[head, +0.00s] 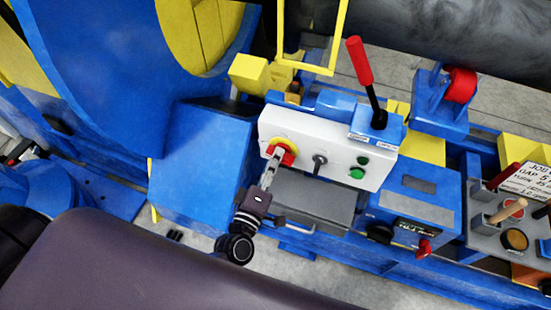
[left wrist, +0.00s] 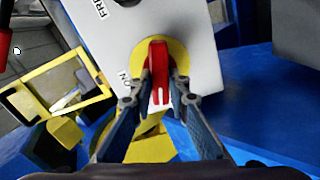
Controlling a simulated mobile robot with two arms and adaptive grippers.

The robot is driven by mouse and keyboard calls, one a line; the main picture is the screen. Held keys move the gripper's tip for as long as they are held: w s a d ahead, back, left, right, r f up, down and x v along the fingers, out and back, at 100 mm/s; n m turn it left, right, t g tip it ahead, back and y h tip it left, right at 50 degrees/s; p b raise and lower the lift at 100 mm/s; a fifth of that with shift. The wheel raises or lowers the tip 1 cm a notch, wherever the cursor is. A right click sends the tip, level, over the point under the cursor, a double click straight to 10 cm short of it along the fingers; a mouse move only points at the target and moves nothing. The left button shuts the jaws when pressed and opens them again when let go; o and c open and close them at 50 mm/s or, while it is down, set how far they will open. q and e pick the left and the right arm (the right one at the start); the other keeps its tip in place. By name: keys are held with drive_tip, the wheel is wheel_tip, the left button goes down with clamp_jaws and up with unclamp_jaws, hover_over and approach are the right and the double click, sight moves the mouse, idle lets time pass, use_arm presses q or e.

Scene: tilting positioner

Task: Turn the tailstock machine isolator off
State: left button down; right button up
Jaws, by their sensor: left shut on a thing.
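The tailstock machine isolator is a red rotary handle (head: 287,157) on a yellow round plate, at the left end of a white control box (head: 330,142). In the left wrist view the red handle (left wrist: 158,72) stands over the yellow plate (left wrist: 180,54), with a label "ON" beside it. My left gripper (head: 271,163) reaches up to the handle from below. In the left wrist view my left gripper's two fingers (left wrist: 159,88) are shut on either side of the red handle. My right gripper is not in view.
On the white box are a black selector switch (head: 320,160) and green buttons (head: 357,173). A lever with a red grip (head: 359,62) rises behind it. A yellow frame (left wrist: 70,80) stands left in the wrist view. A tool tray (head: 487,232) is at the right.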

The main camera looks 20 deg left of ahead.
use_arm(q)
drive_tip(key=shift+f+n+b, duration=0.15)
drive_tip(key=shift+n+b, duration=0.2)
drive_tip(key=shift+n, duration=1.35)
drive_tip(key=c, duration=1.8)
unclamp_jaws()
drive_tip(key=shift+c, duration=0.2)
drive_tip(key=shift+s, duration=0.1)
drive_tip(key=s, duration=1.1)
drive_tip(key=shift+s+a, duration=0.25)
drive_tip(key=shift+s, duration=0.15)
